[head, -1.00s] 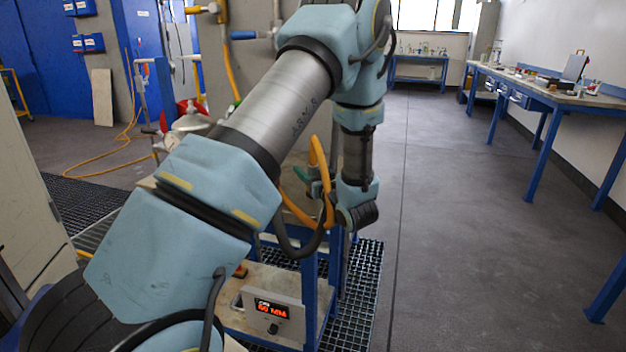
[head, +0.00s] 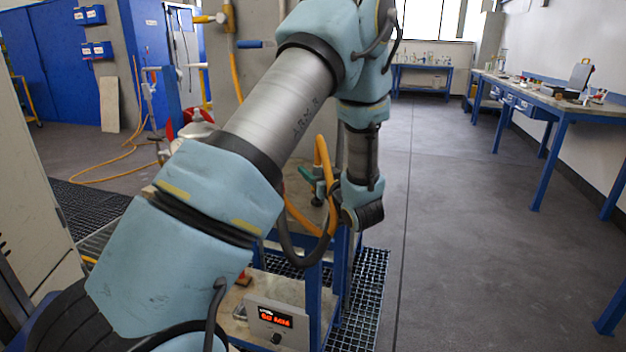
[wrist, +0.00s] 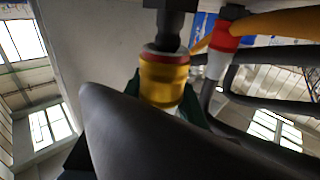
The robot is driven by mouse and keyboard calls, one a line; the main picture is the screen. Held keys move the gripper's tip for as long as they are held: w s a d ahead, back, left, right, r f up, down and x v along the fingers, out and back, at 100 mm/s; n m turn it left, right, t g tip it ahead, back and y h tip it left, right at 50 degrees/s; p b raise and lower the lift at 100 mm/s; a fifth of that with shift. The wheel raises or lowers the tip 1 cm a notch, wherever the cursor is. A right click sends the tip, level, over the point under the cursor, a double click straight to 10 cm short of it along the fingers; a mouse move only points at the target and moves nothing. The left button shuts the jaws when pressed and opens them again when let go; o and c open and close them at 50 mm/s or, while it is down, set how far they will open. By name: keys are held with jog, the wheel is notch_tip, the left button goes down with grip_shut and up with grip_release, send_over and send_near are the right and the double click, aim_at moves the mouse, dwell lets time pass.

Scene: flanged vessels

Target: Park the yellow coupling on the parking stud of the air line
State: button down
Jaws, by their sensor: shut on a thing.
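The yellow coupling (wrist: 163,82), with a red ring near its top, stands upright in the wrist view. My gripper (wrist: 162,98) is shut on it, with green finger parts on both sides. A dark stud-like piece (wrist: 172,28) is directly above and in line with the coupling, and its lower end meets the coupling's top. I cannot tell how far the two overlap. A large dark shape covers the coupling's lower part. In the head view my wrist is beside the blue-framed stand (head: 313,285), and the coupling cannot be made out there.
A red and white fitting (wrist: 222,45) with an orange-yellow hose (wrist: 275,25) is close right of the coupling. Dark hoses run beside it. In the head view an orange hose (head: 322,165) loops near my wrist. A display box (head: 275,320) sits low on the stand. Floor at right is clear.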

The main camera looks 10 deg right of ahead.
notch_tip(320, 180, up, 8)
jog(key=f, duration=0.1)
jog(key=shift+f+b, duration=2.5)
jog(key=shift+f, duration=0.2)
jog(key=shift+f+b, duration=1.3)
jog(key=shift+f, duration=0.6)
jog(key=shift+c, duration=1.6)
grip_release()
jog(key=v, duration=1)
jog(key=shift+s+b, duration=0.4)
jog(key=shift+d+r, duration=0.1)
